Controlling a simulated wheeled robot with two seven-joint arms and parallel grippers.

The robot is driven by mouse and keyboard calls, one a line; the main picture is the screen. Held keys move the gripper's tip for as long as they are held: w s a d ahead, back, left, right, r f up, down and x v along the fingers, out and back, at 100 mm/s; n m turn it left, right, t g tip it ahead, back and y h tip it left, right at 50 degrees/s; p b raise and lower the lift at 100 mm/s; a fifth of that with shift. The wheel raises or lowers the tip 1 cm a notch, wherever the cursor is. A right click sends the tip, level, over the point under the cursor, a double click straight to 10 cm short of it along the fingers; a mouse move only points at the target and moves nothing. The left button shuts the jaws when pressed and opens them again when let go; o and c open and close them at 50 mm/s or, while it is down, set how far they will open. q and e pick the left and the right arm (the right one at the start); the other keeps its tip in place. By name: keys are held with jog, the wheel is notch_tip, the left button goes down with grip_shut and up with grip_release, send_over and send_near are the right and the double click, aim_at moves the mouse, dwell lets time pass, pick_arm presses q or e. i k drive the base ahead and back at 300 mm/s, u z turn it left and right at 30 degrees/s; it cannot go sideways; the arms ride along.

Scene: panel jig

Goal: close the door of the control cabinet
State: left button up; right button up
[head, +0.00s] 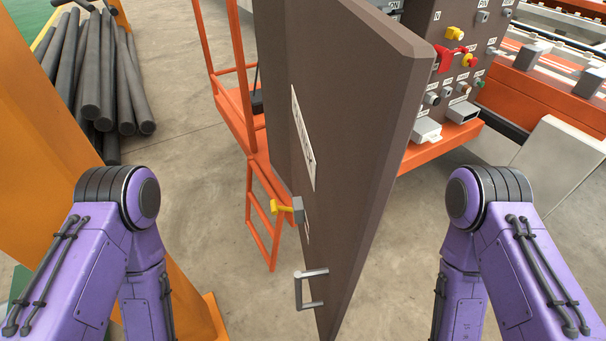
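The cabinet door (370,110) is brown and stands wide open, edge towards me, in the middle of the head view. A grey bar handle (311,289) sits low on its left face, with a yellow-handled latch (289,208) and a white label above it. The control cabinet (450,75), with several switches, buttons and sockets, shows to the right behind the door. My two purple arms come in at the lower left and lower right, apart from the door. Neither gripper is in view; both lie below the picture.
An orange ladder frame (250,130) stands left of the door. An orange post (60,130) rises at the left, with dark pipes (95,75) stacked behind it. A grey sloped panel (560,160) is at the right. Bare floor (190,170) shows between post and door.

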aim_at(358, 78)
jog(key=k, duration=1)
jog(key=z, duration=2.2)
jog(key=k, duration=1.15)
jog(key=u, duration=1.4)
jog(key=i, duration=1)
